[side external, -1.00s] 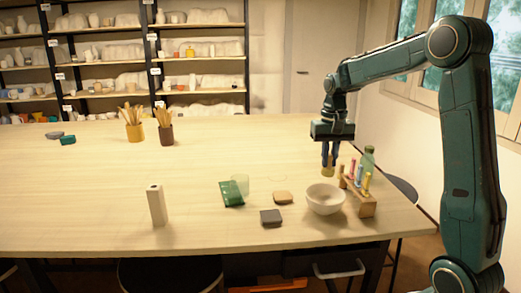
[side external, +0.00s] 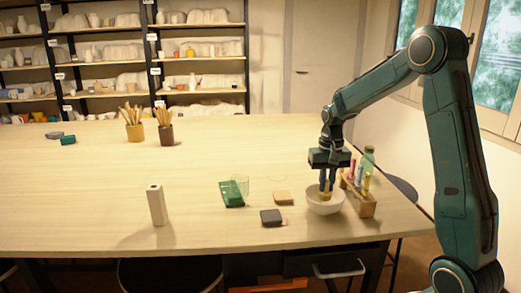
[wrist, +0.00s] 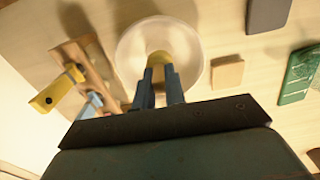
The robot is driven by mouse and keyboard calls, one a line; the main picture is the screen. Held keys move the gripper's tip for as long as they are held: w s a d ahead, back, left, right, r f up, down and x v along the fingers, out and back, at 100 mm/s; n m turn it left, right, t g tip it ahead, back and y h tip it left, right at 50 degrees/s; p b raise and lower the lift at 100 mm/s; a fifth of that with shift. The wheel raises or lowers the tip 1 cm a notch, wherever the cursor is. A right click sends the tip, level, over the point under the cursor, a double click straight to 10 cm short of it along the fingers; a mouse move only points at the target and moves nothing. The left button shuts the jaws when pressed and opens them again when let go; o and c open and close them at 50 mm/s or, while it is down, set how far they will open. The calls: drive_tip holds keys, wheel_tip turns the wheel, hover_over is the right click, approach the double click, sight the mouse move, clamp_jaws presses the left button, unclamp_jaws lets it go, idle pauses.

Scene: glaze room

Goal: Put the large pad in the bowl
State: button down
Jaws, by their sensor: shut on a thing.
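The white bowl (side external: 325,209) stands near the table's right end; it also shows in the wrist view (wrist: 128,62). My gripper (side external: 326,189) points down into it, shut on a small yellow piece (side external: 325,196). In the wrist view the yellow piece (wrist: 160,57) shows between the fingertips over the bowl's inside; I cannot tell whether it touches the bottom. A dark grey pad (side external: 271,217) lies flat left of the bowl and looks larger than the tan pad (side external: 282,197) behind it. The dark pad is partly cut off in the wrist view (wrist: 268,14).
A wooden rack (side external: 361,203) with coloured sticks stands close right of the bowl, a green bottle (side external: 368,160) behind it. A green item (side external: 231,194) lies left of the pads. A white block (side external: 156,205) stands further left. The table's middle is clear.

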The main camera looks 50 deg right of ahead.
drive_tip(key=shift+f, duration=0.3)
drive_tip(key=c, duration=1.4)
unclamp_jaws()
drive_tip(key=shift+r, duration=0.1)
drive_tip(key=shift+r, duration=3.4)
